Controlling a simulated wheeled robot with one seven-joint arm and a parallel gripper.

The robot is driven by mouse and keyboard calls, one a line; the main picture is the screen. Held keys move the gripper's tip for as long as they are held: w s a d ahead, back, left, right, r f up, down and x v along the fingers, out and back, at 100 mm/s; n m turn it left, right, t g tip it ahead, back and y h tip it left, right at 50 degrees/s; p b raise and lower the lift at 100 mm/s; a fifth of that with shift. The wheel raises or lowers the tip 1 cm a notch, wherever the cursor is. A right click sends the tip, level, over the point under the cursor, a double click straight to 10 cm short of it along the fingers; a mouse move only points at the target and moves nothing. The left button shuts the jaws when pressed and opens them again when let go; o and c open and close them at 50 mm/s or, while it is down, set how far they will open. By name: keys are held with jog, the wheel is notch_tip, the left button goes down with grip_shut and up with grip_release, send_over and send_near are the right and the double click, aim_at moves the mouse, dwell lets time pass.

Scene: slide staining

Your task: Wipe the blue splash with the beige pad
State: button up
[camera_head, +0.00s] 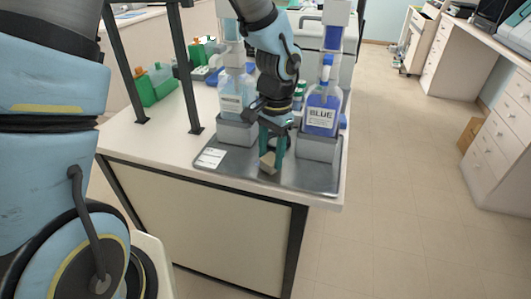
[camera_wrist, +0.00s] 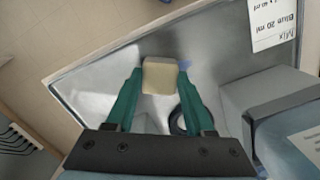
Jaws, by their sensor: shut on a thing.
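The beige pad (camera_head: 268,162) is a small block held between the fingertips of my gripper (camera_head: 273,150), low over the front part of the metal tray (camera_head: 215,176). In the wrist view the pad (camera_wrist: 161,76) sits between the two green fingers of my gripper (camera_wrist: 158,80), which are shut on it. A small patch of the blue splash (camera_wrist: 185,65) shows beside the pad at the right fingertip; the rest is hidden or out of sight. I cannot tell whether the pad touches the tray.
A bottle labelled BLUE (camera_head: 322,113) stands in a grey holder (camera_head: 318,146) to the right of my gripper, and a clear bottle (camera_head: 236,95) stands to the left. A dark ring (camera_wrist: 180,122) lies close to the fingers. A label card (camera_head: 211,158) lies on the tray's left.

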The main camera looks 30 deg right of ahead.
jog(key=shift+s+d, duration=1.1)
jog(key=shift+d, duration=0.05)
jog(key=shift+f, duration=0.1)
jog(key=shift+w+a+r+p, duration=0.15)
jog(key=shift+w+a+p, duration=0.35)
jog(key=shift+w+a, duration=0.75)
jog(key=shift+w+a+r+p, duration=0.1)
jog(key=shift+w+a+p, duration=0.35)
jog(key=shift+w+a, duration=0.8)
jog(key=shift+w+a+f+p, duration=0.1)
jog(key=shift+w+a+p, duration=0.1)
jog(key=shift+w+a, duration=0.5)
jog(key=shift+w+a+f+p, duration=0.1)
jog(key=shift+w+a+p, duration=0.1)
jog(key=shift+w+a, duration=0.5)
jog(key=shift+r, duration=0.15)
jog(key=shift+s+d+f, duration=0.15)
jog(key=shift+s+d, duration=0.55)
jog(key=shift+d, duration=0.05)
jog(key=shift+s+d+f, duration=0.1)
jog(key=shift+s+d, duration=0.6)
jog(key=shift+s+d+r+b, duration=0.2)
jog(key=shift+s+d+b, duration=0.15)
jog(key=shift+s+d, duration=2.15)
jog(key=shift+w+d+f, duration=0.1)
jog(key=shift+w, duration=0.05)
